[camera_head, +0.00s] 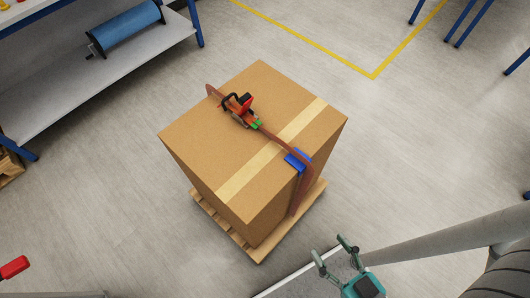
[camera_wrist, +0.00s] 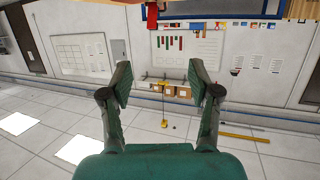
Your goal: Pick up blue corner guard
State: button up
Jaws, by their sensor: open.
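The blue corner guard (camera_head: 297,160) sits on the top right edge of a large cardboard box (camera_head: 220,150). A brown strap (camera_head: 272,138) runs across the box top, over the guard and down the side. A red and black strapping tool (camera_head: 240,107) rests on the strap. My gripper (camera_head: 333,248) is open and empty, below and to the right of the box in the head view, apart from the guard. In the wrist view my gripper's fingers (camera_wrist: 163,84) are spread with nothing between them. The guard does not show clearly in the wrist view.
The box stands on a wooden pallet (camera_head: 238,236). A shelf table (camera_head: 100,75) with a blue roll (camera_head: 127,25) is at the upper left. Blue table legs (camera_head: 466,20) are at the upper right.

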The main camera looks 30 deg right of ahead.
aim_at(290, 158)
jog(key=k+l+u, duration=0.15)
jog(key=l, duration=0.3)
jog(key=l+u, duration=0.15)
jog(key=l, duration=0.3)
jog(key=k+l+u, duration=0.15)
jog(key=l, duration=0.3)
jog(key=k+l+u, duration=0.15)
jog(key=l, duration=0.25)
